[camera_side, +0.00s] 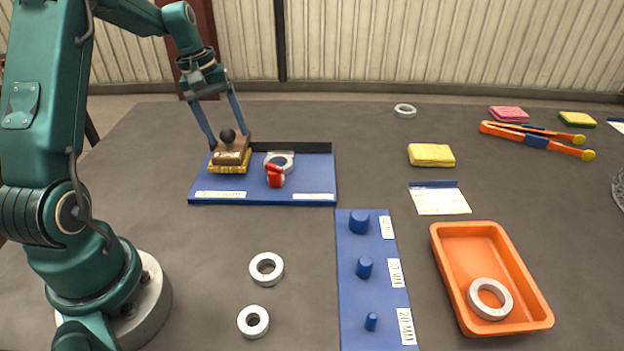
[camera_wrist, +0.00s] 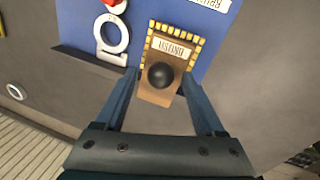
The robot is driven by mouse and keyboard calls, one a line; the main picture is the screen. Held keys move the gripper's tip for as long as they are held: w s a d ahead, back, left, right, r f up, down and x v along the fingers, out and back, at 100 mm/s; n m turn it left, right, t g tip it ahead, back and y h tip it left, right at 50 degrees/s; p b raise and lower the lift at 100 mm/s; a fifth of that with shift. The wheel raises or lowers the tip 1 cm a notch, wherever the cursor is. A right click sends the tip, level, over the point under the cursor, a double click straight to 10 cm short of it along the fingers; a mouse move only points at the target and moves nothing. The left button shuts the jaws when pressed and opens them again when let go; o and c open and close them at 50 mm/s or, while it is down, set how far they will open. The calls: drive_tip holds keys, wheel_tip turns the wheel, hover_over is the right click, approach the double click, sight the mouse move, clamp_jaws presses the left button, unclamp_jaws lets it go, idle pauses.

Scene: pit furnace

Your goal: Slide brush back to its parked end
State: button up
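The brush (camera_side: 231,157), a brown block with yellow bristles and a dark ball knob, sits at the left end of a blue board (camera_side: 313,180). In the wrist view the brush (camera_wrist: 163,96) carries a white label. My gripper (camera_side: 229,141) is open; its two blue fingers stand on either side of the knob, with gaps to it in the wrist view (camera_wrist: 160,74). A pale ring (camera_side: 284,158) with a red clamp (camera_side: 274,175) on it is on the board just right of the brush.
A black rail (camera_side: 305,147) runs along the board's back edge. Two loose rings (camera_side: 266,268) (camera_side: 253,321) lie in front. A blue peg board (camera_side: 358,285) and an orange tray (camera_side: 448,262) with a ring (camera_side: 490,299) stand to the right. Sponges and tongs (camera_side: 537,138) lie farther back.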

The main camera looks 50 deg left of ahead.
drive_tip(key=shift+r, duration=0.1)
drive_tip(key=shift+s+a+r, duration=0.1)
drive_tip(key=shift+s+r, duration=0.05)
drive_tip(key=shift+r, duration=0.65)
drive_tip(key=shift+s+a+r, duration=0.1)
drive_tip(key=shift+s+r, duration=0.05)
drive_tip(key=shift+r, duration=0.7)
drive_tip(key=shift+s+a+r, duration=0.1)
drive_tip(key=shift+s+r, duration=0.05)
drive_tip(key=shift+r, duration=0.65)
drive_tip(key=shift+d, duration=0.1)
drive_tip(key=s+d+r+m+t+y, duration=0.1)
drive_tip(key=s+d+r+m, duration=0.2)
drive_tip(key=d, duration=0.5)
drive_tip(key=d+r+m+t, duration=0.1)
drive_tip(key=d+r+m, duration=0.2)
drive_tip(key=d+r, duration=0.4)
drive_tip(key=s+d+f+m+t, duration=0.1)
drive_tip(key=s+d+f+m, duration=0.4)
drive_tip(key=s, duration=0.5)
wheel_tip(320, 180, down, 2)
drive_tip(key=shift+s+d+t, duration=0.3)
drive_tip(key=shift+d+t, duration=0.1)
drive_tip(key=shift+d, duration=0.15)
